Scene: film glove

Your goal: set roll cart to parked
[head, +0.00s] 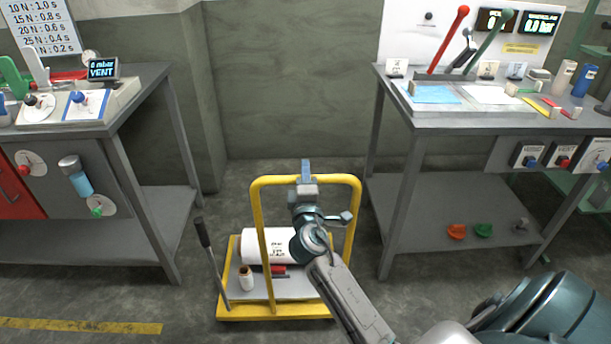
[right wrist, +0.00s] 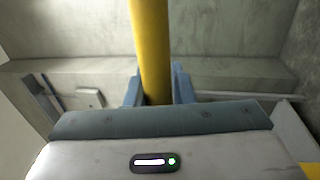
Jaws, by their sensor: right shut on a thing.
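The roll cart (head: 228,314) is a low yellow cart with a yellow tube handle. It stands on the floor between the two benches. A white roll (head: 262,246) lies on its deck. My right gripper (head: 306,172) is shut on the top bar of the cart's handle. In the right wrist view the yellow handle bar (right wrist: 152,50) passes between the two blue-grey fingers (right wrist: 158,88). My right arm hides part of the deck and the roll. A black lever (head: 205,236) stands at the cart's left side, tilted. My left gripper is not in view.
The left bench (head: 150,85) and right bench (head: 395,122) flank the cart, with legs and low shelves near it. A wall (head: 295,100) stands behind. A yellow floor line (head: 80,326) lies at the front left. A small bottle (head: 246,278) stands on the deck.

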